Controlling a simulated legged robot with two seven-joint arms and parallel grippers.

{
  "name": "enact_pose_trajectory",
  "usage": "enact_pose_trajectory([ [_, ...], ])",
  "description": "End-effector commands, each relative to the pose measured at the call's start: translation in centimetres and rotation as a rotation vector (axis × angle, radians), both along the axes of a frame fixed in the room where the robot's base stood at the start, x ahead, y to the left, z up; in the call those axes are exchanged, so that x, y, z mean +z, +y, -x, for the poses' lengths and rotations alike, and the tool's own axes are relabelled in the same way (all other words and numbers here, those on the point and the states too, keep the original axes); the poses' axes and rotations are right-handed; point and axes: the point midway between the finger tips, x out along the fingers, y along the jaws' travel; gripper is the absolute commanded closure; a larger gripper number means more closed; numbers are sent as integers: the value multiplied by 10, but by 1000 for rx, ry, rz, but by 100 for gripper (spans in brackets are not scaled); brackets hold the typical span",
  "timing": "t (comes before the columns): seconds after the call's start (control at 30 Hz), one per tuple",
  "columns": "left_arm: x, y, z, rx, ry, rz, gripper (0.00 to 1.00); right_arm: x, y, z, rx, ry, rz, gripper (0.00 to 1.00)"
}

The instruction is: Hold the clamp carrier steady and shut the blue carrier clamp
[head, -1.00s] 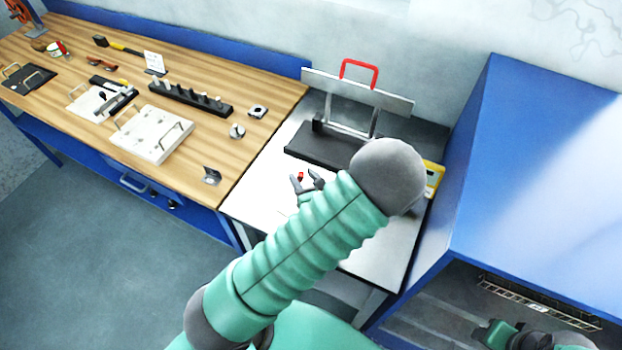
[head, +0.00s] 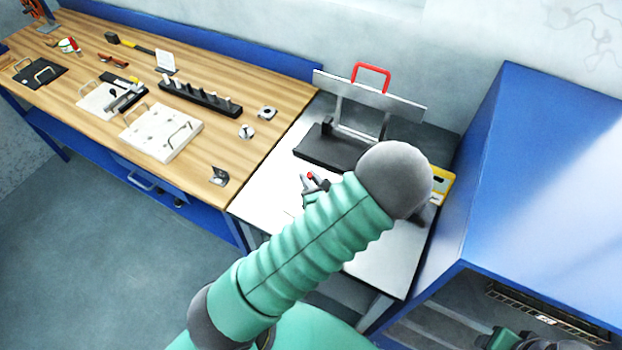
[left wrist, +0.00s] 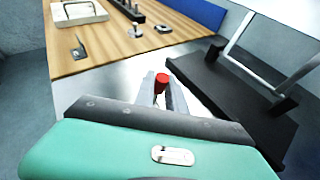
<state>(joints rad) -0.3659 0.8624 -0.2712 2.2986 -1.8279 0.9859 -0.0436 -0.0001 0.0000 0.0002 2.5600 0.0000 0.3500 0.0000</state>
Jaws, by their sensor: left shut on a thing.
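My left gripper (head: 313,184) is over the white table top, in front of a black base with an upright metal frame. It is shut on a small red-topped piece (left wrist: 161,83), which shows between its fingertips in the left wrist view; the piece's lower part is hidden. I cannot make out a blue clamp, nor tell for sure which thing is the clamp carrier. A green and dark part of my right arm shows at the bottom right by the blue cabinet; its fingers cannot be made out.
The black base (head: 330,148) carries a frame with a red handle (head: 371,72). A yellow item (head: 441,182) is partly behind my arm. A wooden bench (head: 75,100) with several tools and fixtures stands left. A blue cabinet (head: 540,170) stands right, with a dark slotted strip (head: 545,318) inside.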

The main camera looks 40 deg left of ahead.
Motion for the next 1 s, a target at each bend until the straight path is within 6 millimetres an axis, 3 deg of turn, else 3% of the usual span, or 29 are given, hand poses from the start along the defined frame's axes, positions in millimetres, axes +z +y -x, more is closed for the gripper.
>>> enact_pose_trajectory([
  [0.9, -6, -4, 3, -2, 14, 9, 100, -1, 0, 0, 0, 0, 0, 51],
  [0.93, -6, -4, 3, -2, 14, 9, 83, -1, 0, 0, 0, 0, 0, 51],
  [1.0, -6, -4, 3, -2, 13, 10, 74, -1, 0, 0, 0, 0, 0, 51],
])
